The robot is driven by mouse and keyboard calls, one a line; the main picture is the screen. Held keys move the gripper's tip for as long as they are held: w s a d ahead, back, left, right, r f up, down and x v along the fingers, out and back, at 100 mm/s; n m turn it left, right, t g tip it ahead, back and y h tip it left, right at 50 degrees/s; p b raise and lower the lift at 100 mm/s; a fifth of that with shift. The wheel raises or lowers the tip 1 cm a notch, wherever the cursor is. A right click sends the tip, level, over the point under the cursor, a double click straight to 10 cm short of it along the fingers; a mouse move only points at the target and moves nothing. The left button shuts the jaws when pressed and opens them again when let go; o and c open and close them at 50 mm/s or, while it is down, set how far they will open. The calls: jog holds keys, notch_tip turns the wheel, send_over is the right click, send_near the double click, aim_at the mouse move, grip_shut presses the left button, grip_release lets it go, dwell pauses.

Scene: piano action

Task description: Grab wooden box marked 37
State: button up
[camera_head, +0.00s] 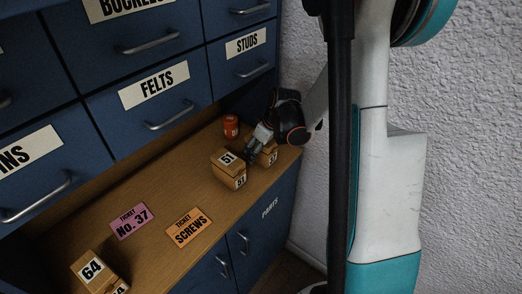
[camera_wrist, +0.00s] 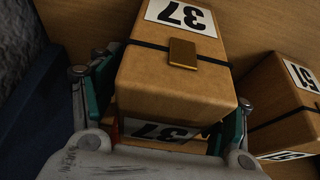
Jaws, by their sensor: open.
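The wooden box marked 37 (camera_wrist: 178,78) fills the middle of the wrist view, with a dark band and a small brass-coloured plate on it. My gripper (camera_wrist: 165,115) is open, with one teal-edged finger on each side of the box; I cannot tell whether they touch it. In the head view the box (camera_head: 268,156) shows at the right end of the wooden counter, partly hidden behind the box marked 51 and by my gripper (camera_head: 254,150).
The box marked 51 (camera_head: 228,168) stands close beside it, also in the wrist view (camera_wrist: 285,105). A red-orange container (camera_head: 231,126) stands behind. Pink (camera_head: 132,222) and orange (camera_head: 188,228) tickets and a box marked 64 (camera_head: 93,270) lie further left. Blue drawers rise behind; a white wall is right.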

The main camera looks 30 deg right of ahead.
jog(key=c, duration=1.3)
